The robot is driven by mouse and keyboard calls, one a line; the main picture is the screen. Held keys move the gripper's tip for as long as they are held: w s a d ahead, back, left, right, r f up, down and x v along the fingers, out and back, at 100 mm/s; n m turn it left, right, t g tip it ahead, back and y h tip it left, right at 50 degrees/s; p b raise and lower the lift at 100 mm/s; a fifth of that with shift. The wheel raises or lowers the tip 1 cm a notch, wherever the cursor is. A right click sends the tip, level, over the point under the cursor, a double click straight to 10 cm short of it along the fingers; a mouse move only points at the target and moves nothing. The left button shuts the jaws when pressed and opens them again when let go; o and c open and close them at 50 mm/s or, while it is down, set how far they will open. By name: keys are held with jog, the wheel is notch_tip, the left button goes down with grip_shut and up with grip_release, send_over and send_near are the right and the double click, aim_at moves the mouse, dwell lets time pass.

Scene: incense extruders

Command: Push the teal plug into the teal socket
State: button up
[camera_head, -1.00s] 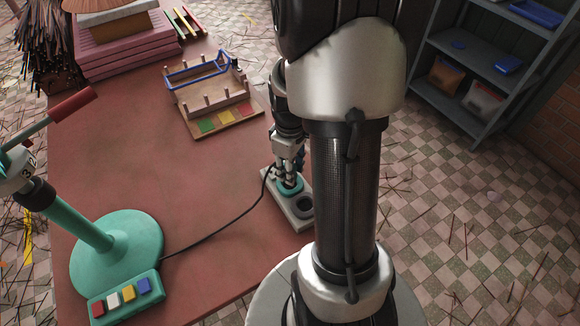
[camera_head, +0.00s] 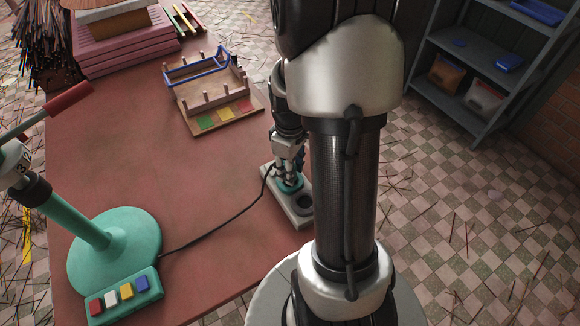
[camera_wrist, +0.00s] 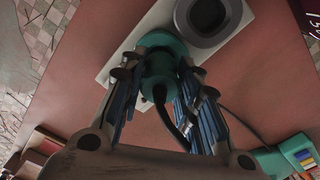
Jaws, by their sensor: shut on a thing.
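The teal plug (camera_wrist: 158,70) is between the fingers of my gripper (camera_wrist: 160,85) in the wrist view, with a black cable leaving its back. My gripper (camera_head: 289,178) is shut on it. The teal socket (camera_head: 291,187) shows as a teal ring on a pale grey block, which lies on the red-brown table. In the wrist view a teal rim (camera_wrist: 163,40) shows just beyond the plug. The plug is over the socket, but my fingers hide how deep it sits.
The block also has a dark grey round socket (camera_head: 302,200). The cable (camera_head: 215,232) runs left to a teal-based lever machine (camera_head: 113,250) with a button box (camera_head: 125,297). A wooden rack (camera_head: 212,95) stands behind on the table (camera_head: 150,160). The table's middle is clear.

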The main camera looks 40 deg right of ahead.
jog(key=shift+f+b, duration=0.45)
jog(key=shift+f, duration=0.3)
jog(key=o, duration=1.1)
jog(key=shift+o, duration=0.2)
jog(key=shift+r, duration=0.1)
notch_tip(320, 180, up, 12)
jog(key=shift+a, duration=0.1)
